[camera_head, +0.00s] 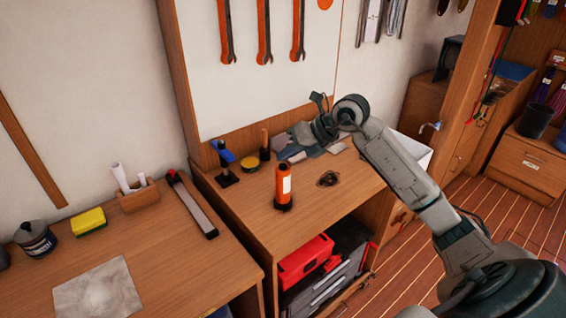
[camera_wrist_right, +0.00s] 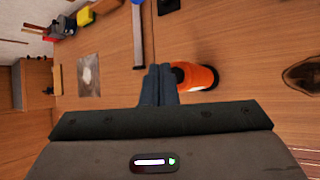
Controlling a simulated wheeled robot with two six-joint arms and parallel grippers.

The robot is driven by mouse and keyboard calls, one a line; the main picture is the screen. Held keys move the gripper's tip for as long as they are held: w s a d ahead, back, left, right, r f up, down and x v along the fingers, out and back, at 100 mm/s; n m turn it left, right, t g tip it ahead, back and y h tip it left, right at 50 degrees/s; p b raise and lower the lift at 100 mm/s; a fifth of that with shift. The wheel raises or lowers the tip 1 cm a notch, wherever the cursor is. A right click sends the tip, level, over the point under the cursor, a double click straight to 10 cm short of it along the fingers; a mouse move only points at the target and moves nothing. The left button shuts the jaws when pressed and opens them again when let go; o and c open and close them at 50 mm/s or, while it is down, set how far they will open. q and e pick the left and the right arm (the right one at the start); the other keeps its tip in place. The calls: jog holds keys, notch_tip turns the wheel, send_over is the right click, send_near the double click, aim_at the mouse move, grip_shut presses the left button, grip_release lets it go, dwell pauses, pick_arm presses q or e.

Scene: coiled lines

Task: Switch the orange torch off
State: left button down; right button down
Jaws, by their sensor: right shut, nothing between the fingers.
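The orange torch (camera_head: 284,184) stands upright on the middle workbench (camera_head: 240,205). It has a white label on its side and a black end at the bottom. I cannot tell whether its lamp is lit, and I cannot make out its switch. My right gripper (camera_head: 290,145) is behind and above the torch in the head view. In the right wrist view the fingers (camera_wrist_right: 158,82) are shut with nothing between them. The torch (camera_wrist_right: 198,77) shows just right of the fingertips there, partly behind them; I cannot tell whether they touch. My left gripper is not in view.
A dark coiled item (camera_head: 328,179) lies right of the torch. A blue-and-black tool (camera_head: 224,160) and a yellow tape roll (camera_head: 250,164) stand behind it, left of my gripper. A grey sheet (camera_head: 98,290) lies on the left bench. The bench front around the torch is clear.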

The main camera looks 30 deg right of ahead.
aim_at(287, 169)
jog(key=shift+r, duration=0.15)
notch_tip(287, 169, up, 6)
jog(key=p, duration=0.3)
jog(key=shift+p, duration=0.35)
